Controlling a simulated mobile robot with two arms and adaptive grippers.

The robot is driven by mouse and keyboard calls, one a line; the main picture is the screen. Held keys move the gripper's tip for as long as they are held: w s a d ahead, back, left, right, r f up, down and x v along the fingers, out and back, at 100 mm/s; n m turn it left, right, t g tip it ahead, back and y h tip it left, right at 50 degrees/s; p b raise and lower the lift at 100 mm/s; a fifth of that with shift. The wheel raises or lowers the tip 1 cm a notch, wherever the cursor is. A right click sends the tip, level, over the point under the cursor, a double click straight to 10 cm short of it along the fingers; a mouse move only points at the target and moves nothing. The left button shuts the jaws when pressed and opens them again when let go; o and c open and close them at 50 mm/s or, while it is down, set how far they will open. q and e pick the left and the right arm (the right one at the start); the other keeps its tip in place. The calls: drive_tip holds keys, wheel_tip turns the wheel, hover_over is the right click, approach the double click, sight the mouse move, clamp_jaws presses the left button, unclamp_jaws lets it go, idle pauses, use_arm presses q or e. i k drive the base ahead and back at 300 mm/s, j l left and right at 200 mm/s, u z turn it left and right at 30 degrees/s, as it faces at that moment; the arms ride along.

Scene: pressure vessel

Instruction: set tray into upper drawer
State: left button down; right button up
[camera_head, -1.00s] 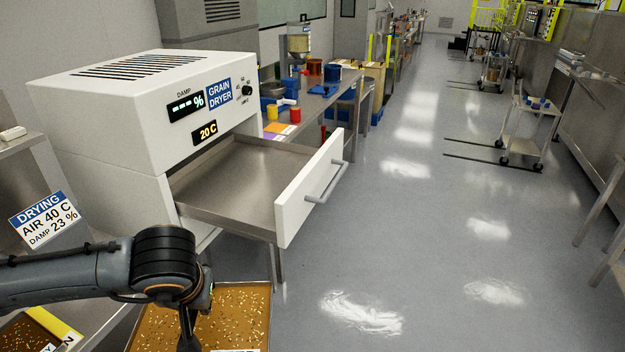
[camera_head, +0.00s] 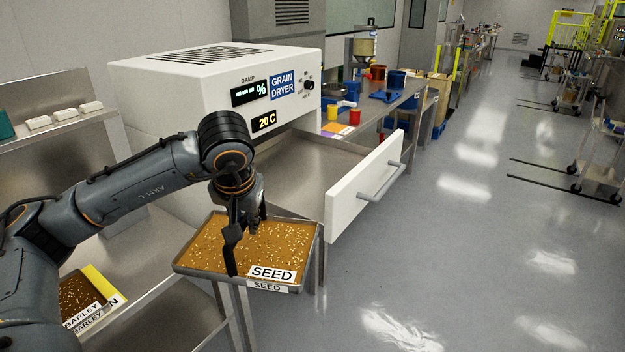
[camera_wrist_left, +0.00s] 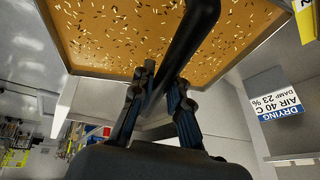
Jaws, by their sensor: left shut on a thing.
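A shallow metal tray of brown-gold grain labelled SEED (camera_head: 268,287) hangs level in front of the dryer, left of and slightly below the open drawer. My left gripper (camera_head: 245,232) is over the tray, shut on its dark handle; the left wrist view shows the fingers (camera_wrist_left: 160,88) closed around this bar above the grain (camera_wrist_left: 120,38). The upper drawer (camera_head: 364,188) of the white grain dryer (camera_head: 215,90) is pulled out; its visible metal floor (camera_head: 325,158) is bare. My left arm hides part of the drawer's left side. My right gripper is not in view.
A BARLEY tray (camera_head: 80,300) with a yellow strip rests on the metal bench at lower left. A shelf with white blocks (camera_head: 65,114) stands left of the dryer. A side table (camera_head: 385,108) with coloured containers is behind the drawer.

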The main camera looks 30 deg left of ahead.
sight(318, 171)
drive_tip(key=i+j, duration=0.25)
drive_tip(key=i, duration=0.2)
drive_tip(key=i+j, duration=0.25)
drive_tip(key=i, duration=0.25)
